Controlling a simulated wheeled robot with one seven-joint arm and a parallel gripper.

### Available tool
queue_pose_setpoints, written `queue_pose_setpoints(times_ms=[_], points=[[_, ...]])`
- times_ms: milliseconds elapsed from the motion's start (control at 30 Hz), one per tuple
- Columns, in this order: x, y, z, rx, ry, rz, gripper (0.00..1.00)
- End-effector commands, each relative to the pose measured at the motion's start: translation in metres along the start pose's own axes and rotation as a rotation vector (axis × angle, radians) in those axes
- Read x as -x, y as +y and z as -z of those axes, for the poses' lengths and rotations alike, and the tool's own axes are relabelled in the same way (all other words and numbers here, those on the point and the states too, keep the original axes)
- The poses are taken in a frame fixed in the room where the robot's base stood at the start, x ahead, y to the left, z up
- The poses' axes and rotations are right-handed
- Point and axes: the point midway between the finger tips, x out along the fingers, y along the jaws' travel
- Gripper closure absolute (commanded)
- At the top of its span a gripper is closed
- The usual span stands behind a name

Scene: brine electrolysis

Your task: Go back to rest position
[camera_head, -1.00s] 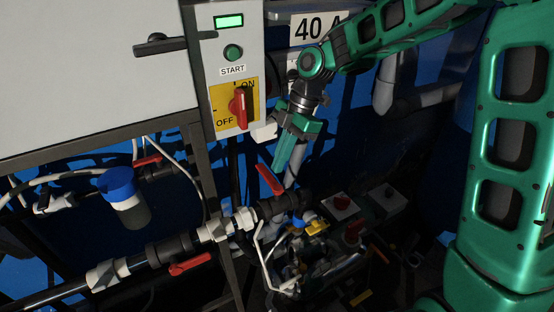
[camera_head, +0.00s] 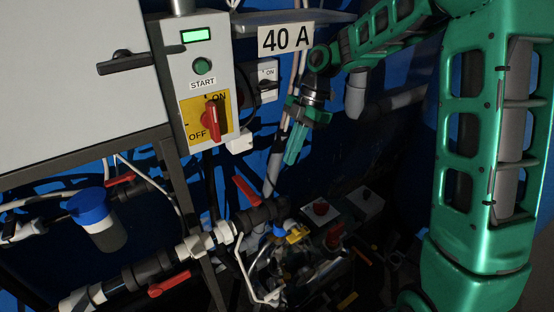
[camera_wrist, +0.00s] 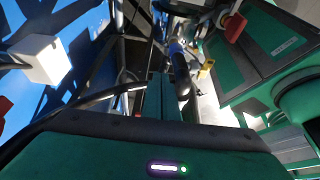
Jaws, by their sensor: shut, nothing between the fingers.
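My gripper (camera_head: 291,157) hangs pointing down to the right of the control box, in front of the dark blue background. Its teal fingers are together with nothing between them, and they also show in the wrist view (camera_wrist: 163,98). It appears apart from the pipe and the red-handled valve below it. My green arm reaches it from the upper right and is bent, with a large upright link on the right of the head view.
The control box (camera_head: 196,75) has a green START button (camera_head: 203,66) and a red ON/OFF switch (camera_head: 211,120). A "40 A" sign (camera_head: 285,38) is behind. Below are a red valve handle (camera_head: 246,190), a pipe (camera_head: 150,268) and a blue-capped container (camera_head: 97,219).

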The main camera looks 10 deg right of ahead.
Motion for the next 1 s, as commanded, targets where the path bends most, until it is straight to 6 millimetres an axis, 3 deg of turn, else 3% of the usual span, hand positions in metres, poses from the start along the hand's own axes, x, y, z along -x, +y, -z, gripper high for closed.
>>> queue_pose_setpoints(times_ms=[233, 367, 700, 1000], points=[[0.009, -0.007, -0.015, -0.048, -0.012, -0.005, 1.0], [0.023, -0.031, -0.025, -0.239, -0.054, -0.025, 1.0], [0.066, -0.159, -0.06, -1.134, -0.18, -0.169, 1.0], [0.07, -0.288, -0.07, -1.927, -0.193, -0.34, 1.0]])
